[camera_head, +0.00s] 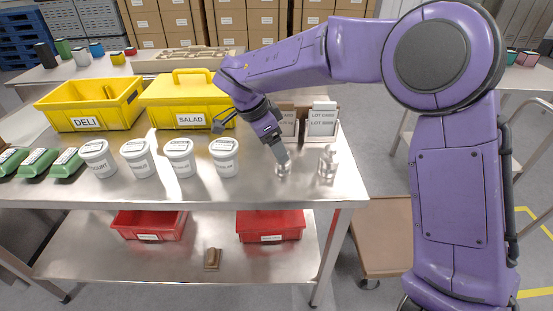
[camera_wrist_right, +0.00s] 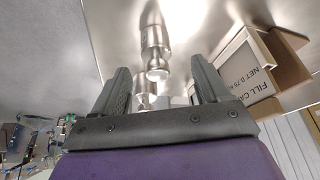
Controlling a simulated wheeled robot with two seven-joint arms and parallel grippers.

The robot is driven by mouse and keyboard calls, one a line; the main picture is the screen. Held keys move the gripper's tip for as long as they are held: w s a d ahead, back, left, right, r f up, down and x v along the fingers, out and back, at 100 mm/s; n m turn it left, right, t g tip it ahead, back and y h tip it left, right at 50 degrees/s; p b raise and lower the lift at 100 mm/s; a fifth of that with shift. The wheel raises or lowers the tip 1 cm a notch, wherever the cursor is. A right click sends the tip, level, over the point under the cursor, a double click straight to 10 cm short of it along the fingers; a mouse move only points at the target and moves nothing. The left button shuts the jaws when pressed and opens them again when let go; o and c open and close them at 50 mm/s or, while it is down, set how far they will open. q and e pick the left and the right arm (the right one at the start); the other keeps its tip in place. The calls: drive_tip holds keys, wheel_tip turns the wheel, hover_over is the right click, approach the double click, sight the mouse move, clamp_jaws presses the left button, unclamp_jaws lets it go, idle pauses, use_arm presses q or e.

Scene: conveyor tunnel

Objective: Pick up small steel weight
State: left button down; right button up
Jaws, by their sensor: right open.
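Two shiny steel weights stand on the steel table near its right end in the head view. The smaller-looking weight (camera_head: 283,170) is on the left, just below my right gripper's fingertips, its top partly hidden. The larger weight (camera_head: 327,163) is to its right. My right gripper (camera_head: 279,151) is open and points down. In the right wrist view, the open jaws (camera_wrist_right: 160,80) have one knobbed weight (camera_wrist_right: 154,42) just beyond the fingertips and another (camera_wrist_right: 144,88) seen between the fingers. Neither is visibly gripped. I cannot tell which weight is which there. My left gripper is out of view.
A card holder (camera_head: 322,123) stands behind the weights; it also shows in the wrist view (camera_wrist_right: 252,78). White tubs (camera_head: 224,158) stand in a row to the left. Yellow DELI (camera_head: 85,124) and SALAD (camera_head: 190,121) boxes are behind. Red bins (camera_head: 270,225) sit on the lower shelf.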

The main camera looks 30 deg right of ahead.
drive_tip(key=shift+s+d+f, duration=0.25)
drive_tip(key=shift+s+f, duration=0.25)
drive_tip(key=shift+f, duration=0.05)
drive_tip(key=shift+s+d+f, duration=0.15)
drive_tip(key=shift+d+f, duration=0.05)
drive_tip(key=shift+f, duration=0.05)
drive_tip(key=x, duration=0.2)
drive_tip(key=w+x, duration=0.1)
drive_tip(key=x, duration=0.1)
drive_tip(key=shift+d+f, duration=0.1)
drive_tip(key=shift+f, duration=0.3)
drive_tip(key=shift+s+d+f, duration=0.2)
drive_tip(key=shift+s, duration=0.05)
clamp_jaws()
drive_tip(key=shift+w+r, duration=0.1)
drive_tip(key=shift+r, duration=0.45)
drive_tip(key=s+a+r, duration=0.9)
drive_tip(key=a+r, duration=0.1)
drive_tip(key=r, duration=0.2)
drive_tip(key=shift+s, duration=0.35)
drive_tip(key=shift+a, duration=0.1)
